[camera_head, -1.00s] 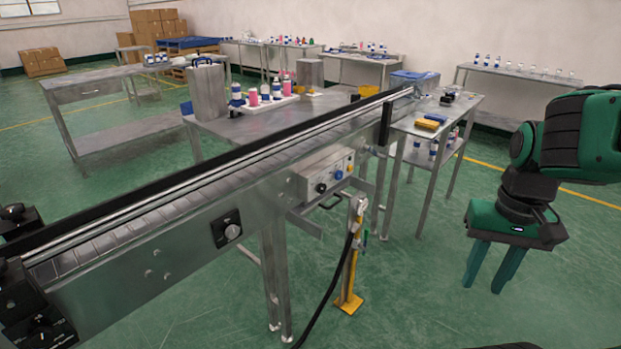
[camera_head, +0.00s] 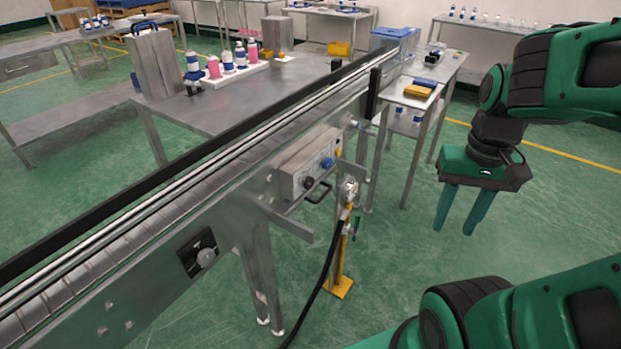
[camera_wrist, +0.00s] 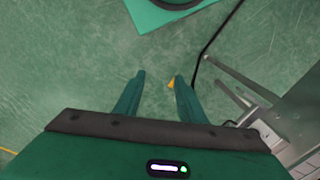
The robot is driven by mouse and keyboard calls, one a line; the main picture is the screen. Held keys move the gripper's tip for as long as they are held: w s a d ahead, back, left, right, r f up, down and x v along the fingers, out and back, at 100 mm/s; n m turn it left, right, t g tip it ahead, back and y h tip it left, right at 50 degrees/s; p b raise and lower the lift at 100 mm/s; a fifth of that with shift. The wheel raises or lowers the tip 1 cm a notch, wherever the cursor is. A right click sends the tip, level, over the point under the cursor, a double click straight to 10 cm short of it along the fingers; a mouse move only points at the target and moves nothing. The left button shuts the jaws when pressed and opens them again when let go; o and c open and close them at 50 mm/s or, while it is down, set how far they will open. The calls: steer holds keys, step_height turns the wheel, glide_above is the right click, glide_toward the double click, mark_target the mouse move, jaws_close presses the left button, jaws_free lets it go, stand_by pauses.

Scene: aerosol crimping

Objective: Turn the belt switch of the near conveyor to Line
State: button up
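The near conveyor (camera_head: 150,215) runs diagonally from the lower left to the upper middle of the head view. On its side plate is a black plate with a pale round knob, the rotary switch (camera_head: 205,257); its lettering is too small to read. A control box (camera_head: 307,165) with a black knob (camera_head: 308,182) and a blue button (camera_head: 327,163) is mounted further along the same side. My gripper (camera_head: 457,217) hangs right of the conveyor, fingers down, apart and empty, well clear of both. In the wrist view the two fingers (camera_wrist: 158,82) point at bare floor.
A yellow-footed post (camera_head: 340,287) with a black hose stands below the control box. A bracket with a handle (camera_head: 318,192) juts out there. A steel table (camera_head: 215,100) with bottles stands behind the conveyor. Green floor between conveyor and gripper is mostly clear.

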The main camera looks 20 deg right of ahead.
steer(key=shift+o, duration=0.4)
steer(key=shift+s+r, duration=0.2)
steer(key=shift+r, duration=0.05)
steer(key=n+t+y, duration=0.3)
steer(key=n+t, duration=0.1)
steer(key=n, duration=1)
glide_toward(311, 183)
steer(key=x, duration=0.8)
steer(key=shift+f, duration=0.2)
steer(key=c, duration=1.1)
steer(key=shift+o, duration=0.2)
steer(key=shift+a, duration=0.15)
steer(key=shift+w, duration=0.1)
